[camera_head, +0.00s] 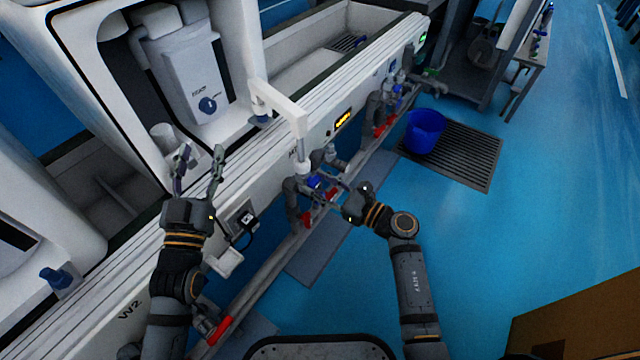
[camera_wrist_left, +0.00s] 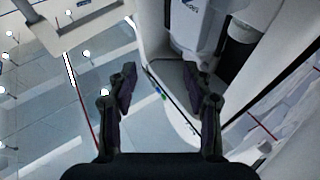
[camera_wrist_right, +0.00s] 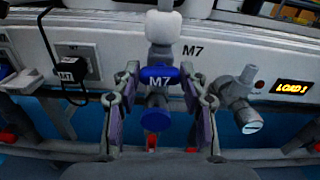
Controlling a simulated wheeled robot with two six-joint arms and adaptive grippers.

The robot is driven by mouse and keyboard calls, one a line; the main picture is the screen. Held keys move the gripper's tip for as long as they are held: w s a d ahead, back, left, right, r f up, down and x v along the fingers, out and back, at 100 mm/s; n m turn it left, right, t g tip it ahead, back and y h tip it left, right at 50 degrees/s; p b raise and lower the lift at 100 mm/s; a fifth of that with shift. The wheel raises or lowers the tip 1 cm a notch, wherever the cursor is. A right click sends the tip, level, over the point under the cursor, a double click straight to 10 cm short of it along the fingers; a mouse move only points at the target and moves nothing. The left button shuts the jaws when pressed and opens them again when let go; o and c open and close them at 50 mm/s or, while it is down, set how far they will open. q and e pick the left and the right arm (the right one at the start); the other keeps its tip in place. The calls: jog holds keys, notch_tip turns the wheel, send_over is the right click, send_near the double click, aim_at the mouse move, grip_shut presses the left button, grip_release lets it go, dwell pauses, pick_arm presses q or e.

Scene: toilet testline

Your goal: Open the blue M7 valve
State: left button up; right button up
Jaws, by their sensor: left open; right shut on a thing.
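The blue M7 valve handle (camera_wrist_right: 158,77) is at the centre of the right wrist view, labelled M7, on a grey pipe body below a white fitting. It also shows small in the head view (camera_head: 315,182). My right gripper (camera_wrist_right: 160,88) has a finger on each side of the handle and is shut on it. In the head view my right gripper (camera_head: 335,190) reaches to the valve from the right. My left gripper (camera_head: 200,165) is open and empty, raised in front of the white machine at the left. Its spread fingers show in the left wrist view (camera_wrist_left: 160,85).
A grey side valve (camera_wrist_right: 238,95) sits right of the M7 handle, near a lit yellow display (camera_wrist_right: 294,87). A black plug box (camera_wrist_right: 70,65) is at the left. A blue bucket (camera_head: 425,130) stands on a floor grate. Open blue floor lies at right.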

jog(key=shift+n, duration=3)
jog(key=o, duration=1.1)
jog(key=shift+o, duration=0.2)
jog(key=v, duration=1.2)
